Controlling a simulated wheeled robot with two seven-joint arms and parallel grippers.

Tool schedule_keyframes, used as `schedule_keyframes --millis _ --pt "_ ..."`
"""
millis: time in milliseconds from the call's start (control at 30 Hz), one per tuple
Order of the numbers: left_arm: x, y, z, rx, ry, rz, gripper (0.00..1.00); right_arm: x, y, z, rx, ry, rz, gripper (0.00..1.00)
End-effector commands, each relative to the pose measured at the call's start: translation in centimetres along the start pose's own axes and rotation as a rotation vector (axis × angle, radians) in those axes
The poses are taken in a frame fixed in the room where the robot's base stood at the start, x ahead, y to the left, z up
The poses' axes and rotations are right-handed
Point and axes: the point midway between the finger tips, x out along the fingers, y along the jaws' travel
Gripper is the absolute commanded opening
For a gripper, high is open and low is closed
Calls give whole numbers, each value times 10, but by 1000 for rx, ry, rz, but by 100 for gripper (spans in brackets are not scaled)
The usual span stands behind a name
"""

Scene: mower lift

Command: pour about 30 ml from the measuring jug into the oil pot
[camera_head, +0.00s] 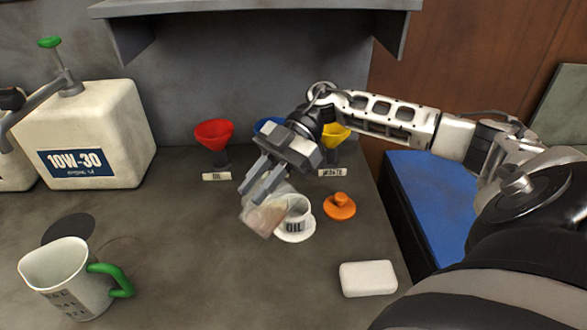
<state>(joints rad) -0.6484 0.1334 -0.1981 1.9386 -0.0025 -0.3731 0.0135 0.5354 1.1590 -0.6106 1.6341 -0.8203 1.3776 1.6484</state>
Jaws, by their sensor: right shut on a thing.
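My right gripper (262,182) comes in from the right and is shut on a clear vessel, which I take as the measuring jug (262,214). The jug looks tilted and has a pinkish tint low down. It hangs at the left side of the oil pot (294,226) and overlaps its rim in the picture. The pot is small and white, marked OIL, and stands upright on a white saucer (295,238). I cannot tell whether the jug touches the pot, and no stream of liquid can be made out. My left gripper is out of view.
An orange knobbed lid (340,207) lies right of the pot. A white block (368,278) lies in front. Red (214,134), blue (268,126) and yellow (335,135) funnels stand behind. A green-handled jug (68,278) and a 10W-30 can (98,130) stand left.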

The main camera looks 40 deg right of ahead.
Motion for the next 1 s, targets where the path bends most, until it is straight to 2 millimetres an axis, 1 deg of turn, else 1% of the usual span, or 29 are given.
schedule_keyframes --millis 100,367,600,1000 --pt "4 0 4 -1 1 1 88 -2 0 1 0 25 0 0" --pt "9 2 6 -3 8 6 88 -10 0 0 -1 87 1 0" --pt "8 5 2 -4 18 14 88 -15 0 -4 -1 122 1 0" --pt "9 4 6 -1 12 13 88 -15 0 -3 -1 124 1 0"
